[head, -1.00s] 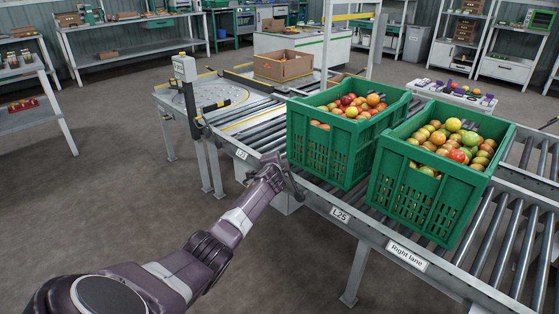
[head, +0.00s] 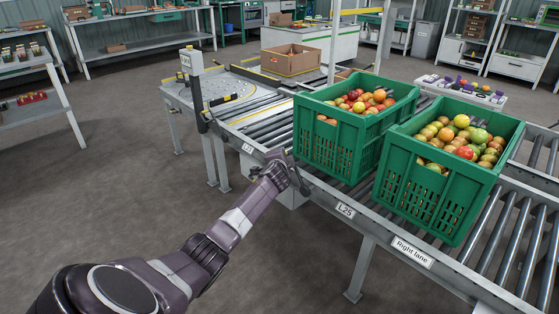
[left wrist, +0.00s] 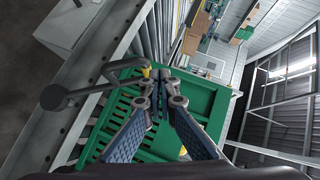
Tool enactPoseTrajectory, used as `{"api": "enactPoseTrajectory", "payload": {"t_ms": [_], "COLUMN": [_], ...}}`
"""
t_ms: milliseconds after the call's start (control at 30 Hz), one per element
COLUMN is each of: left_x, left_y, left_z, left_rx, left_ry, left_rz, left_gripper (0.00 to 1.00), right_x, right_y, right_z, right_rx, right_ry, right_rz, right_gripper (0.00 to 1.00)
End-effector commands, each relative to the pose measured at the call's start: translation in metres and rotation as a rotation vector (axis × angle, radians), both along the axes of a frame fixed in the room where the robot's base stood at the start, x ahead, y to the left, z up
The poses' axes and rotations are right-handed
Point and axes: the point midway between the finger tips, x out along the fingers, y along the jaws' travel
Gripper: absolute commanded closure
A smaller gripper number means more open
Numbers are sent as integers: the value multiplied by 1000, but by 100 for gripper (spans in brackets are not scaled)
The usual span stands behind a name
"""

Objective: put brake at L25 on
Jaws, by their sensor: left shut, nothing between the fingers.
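The L25 label (head: 345,209) is on the side rail of the roller conveyor. A dark grey lever (head: 299,182) stands at the rail left of that label, beside my left gripper (head: 278,160). In the left wrist view the bent lever (left wrist: 88,88) has a round dark end at left and reaches a yellow piece (left wrist: 146,72) near my fingertips. My left gripper (left wrist: 158,92) is shut and empty, in front of the near green crate. I cannot tell whether it touches the lever. My right gripper is not in view.
Two green crates of tomatoes stand on the rollers, a left one (head: 325,145) and a right one (head: 425,190) above the Right lane label (head: 411,251).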

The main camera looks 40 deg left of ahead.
Motion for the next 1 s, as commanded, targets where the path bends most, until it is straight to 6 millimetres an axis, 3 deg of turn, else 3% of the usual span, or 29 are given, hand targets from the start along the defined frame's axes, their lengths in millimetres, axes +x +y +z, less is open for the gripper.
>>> {"api": "enactPoseTrajectory", "payload": {"t_ms": [600, 1000], "left_x": [-61, -73], "left_y": [-47, -56], "left_z": [24, 29], "left_rx": [1, -1], "left_ry": [0, 1], "left_rz": [-1, 0], "left_gripper": [100, 100], "right_x": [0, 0], "right_y": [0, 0], "right_z": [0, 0], "right_rx": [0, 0], "right_ry": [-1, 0], "right_rz": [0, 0], "right_gripper": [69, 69]}}
